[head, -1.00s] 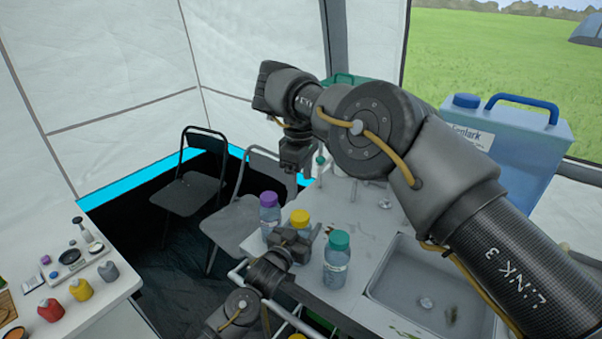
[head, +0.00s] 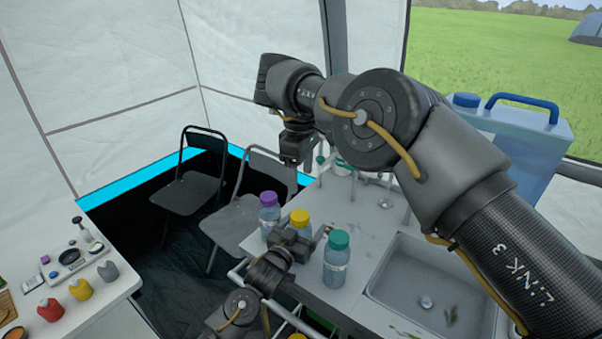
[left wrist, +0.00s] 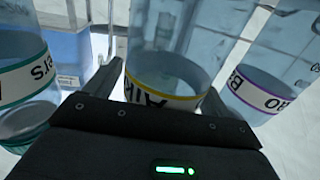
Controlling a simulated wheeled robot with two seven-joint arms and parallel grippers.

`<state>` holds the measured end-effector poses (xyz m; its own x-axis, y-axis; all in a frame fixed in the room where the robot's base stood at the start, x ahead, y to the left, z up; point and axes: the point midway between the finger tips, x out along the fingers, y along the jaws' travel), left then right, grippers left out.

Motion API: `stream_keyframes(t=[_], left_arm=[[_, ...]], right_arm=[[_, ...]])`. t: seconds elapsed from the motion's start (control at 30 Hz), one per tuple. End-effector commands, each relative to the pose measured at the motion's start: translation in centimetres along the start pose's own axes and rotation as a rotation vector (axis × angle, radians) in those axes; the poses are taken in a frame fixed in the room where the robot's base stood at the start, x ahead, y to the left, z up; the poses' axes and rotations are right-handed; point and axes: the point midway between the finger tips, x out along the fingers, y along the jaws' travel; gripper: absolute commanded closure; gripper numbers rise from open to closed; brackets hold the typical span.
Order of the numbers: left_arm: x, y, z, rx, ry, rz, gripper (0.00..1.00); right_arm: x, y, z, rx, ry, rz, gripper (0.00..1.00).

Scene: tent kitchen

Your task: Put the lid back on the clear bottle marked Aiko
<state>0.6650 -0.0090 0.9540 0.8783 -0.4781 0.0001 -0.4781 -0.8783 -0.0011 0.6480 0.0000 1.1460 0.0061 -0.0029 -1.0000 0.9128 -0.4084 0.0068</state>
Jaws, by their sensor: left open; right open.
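The clear bottle marked Aiko (left wrist: 165,72) has a yellow band; its label reads only partly in the left wrist view. In the head view this bottle (head: 302,228) stands upright at the counter's near edge, with a yellow lid (head: 300,216) showing at its top. Whether that lid is seated cannot be told. My left gripper (head: 298,240) is open, with its fingers on either side of the bottle's lower part. My right gripper (head: 293,158) is open and empty, pointing down behind the bottles, well apart from them.
A purple-lidded bottle (head: 269,215) stands close on the left and a teal-lidded bottle (head: 337,262) on the right. A sink (head: 410,290) lies to the right, a blue jerrycan (head: 535,150) behind it. Chairs (head: 190,190) and a side table (head: 110,290) are at left.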

Motion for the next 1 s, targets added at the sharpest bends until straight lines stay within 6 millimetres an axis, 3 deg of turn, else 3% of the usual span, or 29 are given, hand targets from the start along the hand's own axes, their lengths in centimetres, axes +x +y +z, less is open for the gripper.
stream_keyframes(t=[0.17, 0.4, 0.6, 1.0], left_arm=[[-2.0, 0.0, 0.2, 0.0, -0.001, 0.0, 0.17], [-6.8, 0.0, 0.3, -0.001, -0.001, 0.001, 0.17], [-9.6, 0.0, 0.2, 0.0, -0.001, 0.0, 0.17], [-10.7, 0.0, 0.0, 0.0, -0.001, 0.0, 0.17]], right_arm=[[0.4, 0.0, 0.0, 0.0, 0.0, 0.0, 0.32], [1.3, 0.0, 0.0, 0.0, 0.0, 0.0, 0.32], [1.7, 0.0, 0.0, 0.001, 0.0, 0.0, 0.32], [1.8, 0.0, 0.0, 0.001, 0.0, 0.0, 0.32]])
